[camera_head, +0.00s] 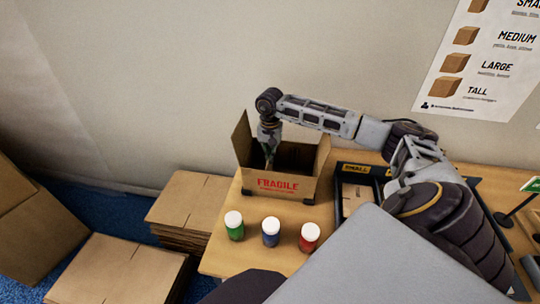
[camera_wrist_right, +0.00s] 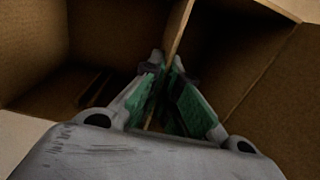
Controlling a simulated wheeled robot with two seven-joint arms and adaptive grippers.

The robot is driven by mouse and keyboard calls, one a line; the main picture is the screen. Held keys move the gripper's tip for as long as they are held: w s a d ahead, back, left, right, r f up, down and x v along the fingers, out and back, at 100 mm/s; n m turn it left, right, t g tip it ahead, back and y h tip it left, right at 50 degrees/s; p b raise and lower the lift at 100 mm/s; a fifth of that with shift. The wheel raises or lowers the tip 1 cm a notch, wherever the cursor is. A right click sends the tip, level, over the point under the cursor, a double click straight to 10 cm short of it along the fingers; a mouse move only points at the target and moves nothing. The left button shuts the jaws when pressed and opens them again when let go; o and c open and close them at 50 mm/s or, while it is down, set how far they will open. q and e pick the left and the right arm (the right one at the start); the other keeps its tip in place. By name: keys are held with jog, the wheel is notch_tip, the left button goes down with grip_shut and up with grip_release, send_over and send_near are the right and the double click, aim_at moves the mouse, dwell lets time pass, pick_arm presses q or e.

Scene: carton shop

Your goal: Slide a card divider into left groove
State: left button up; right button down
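The open carton (camera_head: 278,187), marked FRAGILE, stands on the table with its flaps up. My right gripper (camera_head: 269,160) points down into it from above. In the right wrist view, the gripper's green-padded fingers (camera_wrist_right: 167,80) are closed on a thin brown card divider (camera_wrist_right: 180,30), seen nearly edge-on between them. The divider stands inside the carton. Dark slots (camera_wrist_right: 95,88) show on the carton floor left of the fingers. The divider's lower edge is hidden, so I cannot tell whether it sits in a groove. My left gripper is not in view.
Green (camera_head: 234,226), blue (camera_head: 271,232) and red (camera_head: 309,238) white-capped jars stand in front of the carton. A dark tray labelled SMALL (camera_head: 354,168) lies to its right. Flat cardboard stacks (camera_head: 190,200) are on the left, beyond the table edge.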

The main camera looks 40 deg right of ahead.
jog(key=c, duration=1.6)
grip_release()
jog(key=shift+o, duration=0.2)
notch_tip(320, 180, up, 12)
jog(key=shift+f, duration=0.1)
